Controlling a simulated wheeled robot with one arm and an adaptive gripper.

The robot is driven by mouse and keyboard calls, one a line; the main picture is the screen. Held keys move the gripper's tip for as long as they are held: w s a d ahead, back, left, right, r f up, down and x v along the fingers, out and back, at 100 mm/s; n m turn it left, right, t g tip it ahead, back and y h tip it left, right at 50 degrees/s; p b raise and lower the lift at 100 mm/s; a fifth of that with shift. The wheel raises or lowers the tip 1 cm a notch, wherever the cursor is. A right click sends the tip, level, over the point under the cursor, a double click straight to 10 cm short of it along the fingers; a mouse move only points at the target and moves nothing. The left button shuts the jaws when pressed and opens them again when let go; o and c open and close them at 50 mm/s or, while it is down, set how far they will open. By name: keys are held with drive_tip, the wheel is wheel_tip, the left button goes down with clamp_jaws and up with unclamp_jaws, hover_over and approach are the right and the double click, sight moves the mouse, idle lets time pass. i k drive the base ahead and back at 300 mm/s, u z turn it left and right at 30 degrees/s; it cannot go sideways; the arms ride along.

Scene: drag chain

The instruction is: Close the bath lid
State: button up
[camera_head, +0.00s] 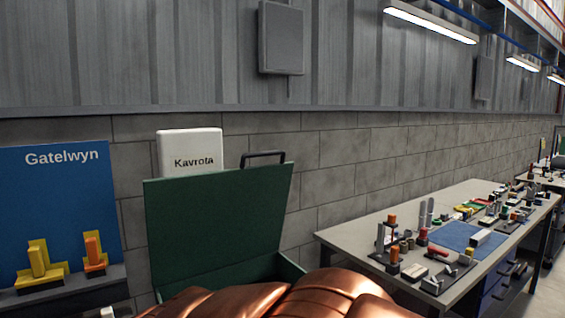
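The bath lid (215,225) is a dark green panel with a dark handle (263,155) on its top edge at the right. It stands raised, tilted back toward the wall. The green bath (290,270) shows only as a small part of its body at the lower right of the lid. Copper-coloured rounded segments at the bottom centre hide the rest of it; I cannot tell whether they are part of my arm. My gripper is not in view.
A white box marked Kavrota (190,150) is behind the lid. A blue Gatelwyn panel (58,205) with yellow and orange fixtures stands left. A workbench (355,236) with many tools and a blue mat (468,238) stands right. A block wall (340,165) runs behind.

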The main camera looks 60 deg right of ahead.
sight(199, 224)
drive_tip(key=z, duration=0.1)
drive_tip(key=i, duration=0.35)
drive_tip(key=z, duration=1.7)
drive_tip(key=k, duration=0.5)
drive_tip(key=u, duration=1.05)
drive_tip(key=i, duration=0.4)
drive_tip(key=z, duration=0.05)
